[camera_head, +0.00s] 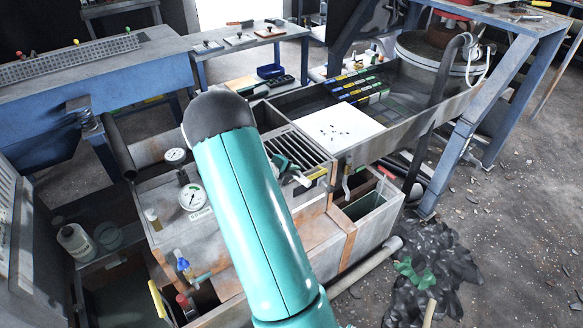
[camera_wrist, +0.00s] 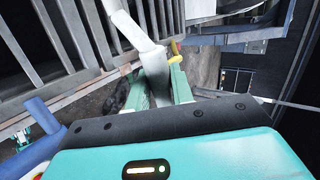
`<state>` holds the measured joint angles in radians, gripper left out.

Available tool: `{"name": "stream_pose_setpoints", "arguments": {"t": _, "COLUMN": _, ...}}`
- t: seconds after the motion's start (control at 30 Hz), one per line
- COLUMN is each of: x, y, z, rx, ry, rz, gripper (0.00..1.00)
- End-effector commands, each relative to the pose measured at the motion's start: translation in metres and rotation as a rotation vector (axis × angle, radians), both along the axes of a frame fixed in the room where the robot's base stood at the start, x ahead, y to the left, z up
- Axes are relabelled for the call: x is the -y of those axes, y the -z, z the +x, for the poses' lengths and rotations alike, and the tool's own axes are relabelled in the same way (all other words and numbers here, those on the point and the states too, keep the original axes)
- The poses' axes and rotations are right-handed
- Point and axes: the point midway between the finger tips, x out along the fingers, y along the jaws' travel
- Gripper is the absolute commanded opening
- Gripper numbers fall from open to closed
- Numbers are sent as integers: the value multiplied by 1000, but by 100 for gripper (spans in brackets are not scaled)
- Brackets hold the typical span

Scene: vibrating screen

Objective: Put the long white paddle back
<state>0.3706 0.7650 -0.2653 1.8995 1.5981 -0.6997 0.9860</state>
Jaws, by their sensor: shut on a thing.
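The long white paddle (camera_wrist: 132,30) shows in the wrist view, running up from between the green fingers of my gripper (camera_wrist: 158,78) to the top edge. My gripper is shut on it. The paddle is tilted and passes in front of metal bars; I cannot tell whether it touches them. In the head view my gripper (camera_head: 284,164) is partly hidden behind my teal arm, beside the slatted grate (camera_head: 301,148).
A white board (camera_head: 342,129) and a bin with coloured-topped items (camera_head: 358,86) lie beyond the grate. Gauges (camera_head: 192,197) stand left of my arm. An open compartment (camera_head: 367,204) is at right. A dark heap (camera_head: 437,262) lies on the floor.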

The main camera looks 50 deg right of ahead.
Motion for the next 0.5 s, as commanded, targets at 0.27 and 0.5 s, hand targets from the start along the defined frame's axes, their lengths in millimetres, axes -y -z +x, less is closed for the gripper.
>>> {"name": "stream_pose_setpoints", "arguments": {"t": 0.27, "x": 0, "y": 10, "z": 0, "rx": 2, "ry": 0, "rz": 0, "gripper": 0}}
{"name": "stream_pose_setpoints", "arguments": {"t": 0.5, "x": 0, "y": 10, "z": 0, "rx": 2, "ry": 0, "rz": 0, "gripper": 27}}
